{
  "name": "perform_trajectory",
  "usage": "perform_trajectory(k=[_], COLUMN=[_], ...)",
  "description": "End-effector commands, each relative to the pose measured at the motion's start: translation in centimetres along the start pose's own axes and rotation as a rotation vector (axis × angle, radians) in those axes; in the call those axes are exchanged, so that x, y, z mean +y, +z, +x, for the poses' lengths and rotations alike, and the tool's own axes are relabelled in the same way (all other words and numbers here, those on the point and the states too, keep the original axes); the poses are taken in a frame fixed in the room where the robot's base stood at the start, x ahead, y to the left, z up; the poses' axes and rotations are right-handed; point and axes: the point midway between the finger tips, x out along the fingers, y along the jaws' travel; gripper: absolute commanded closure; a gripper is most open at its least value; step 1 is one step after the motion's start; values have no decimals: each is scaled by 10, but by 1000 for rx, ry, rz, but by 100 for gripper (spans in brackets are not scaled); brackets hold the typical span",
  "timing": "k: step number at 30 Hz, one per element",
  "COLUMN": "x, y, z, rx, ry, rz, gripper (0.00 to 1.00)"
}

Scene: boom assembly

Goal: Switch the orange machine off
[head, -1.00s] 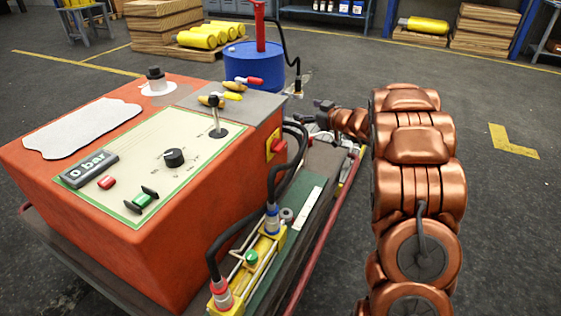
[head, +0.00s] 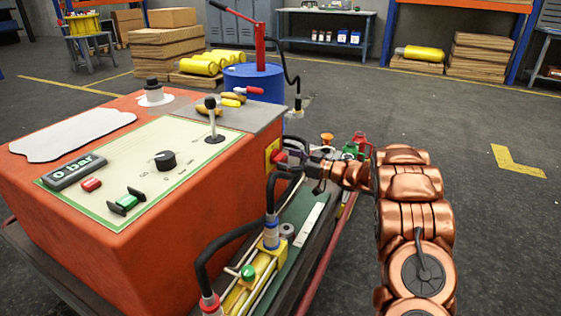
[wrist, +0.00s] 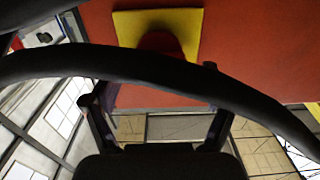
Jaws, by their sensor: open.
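The orange machine (head: 170,250) stands at the left in the head view, its panel reading "0 bar" on a display (head: 75,171). On its right side is a red rotary switch (head: 279,157) on a yellow plate (head: 268,156). In the wrist view the red switch (wrist: 160,45) and yellow plate (wrist: 187,28) are at the top, beyond the fingers. My gripper (head: 298,160) is beside this switch; its fingers (wrist: 153,92) are spread and empty. A black hose crosses the wrist view between the fingers and the switch, partly hiding it. I cannot tell the switch's exact setting.
Black hoses (head: 235,237) rise from a yellow cylinder (head: 240,298) on the green bed beside the machine, near my gripper. The panel has a red button (head: 91,185), green switch (head: 127,201), black knob (head: 165,161) and lever (head: 212,120). A blue drum (head: 255,82) stands behind.

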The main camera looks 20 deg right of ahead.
Motion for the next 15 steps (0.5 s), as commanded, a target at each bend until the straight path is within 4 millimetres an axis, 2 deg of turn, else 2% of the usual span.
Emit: perform_trajectory(k=[6,15], x=[0,0], y=[1,0], z=[22,26], rx=[0,0], ry=[0,1], rz=[-1,0], gripper=[15,15])
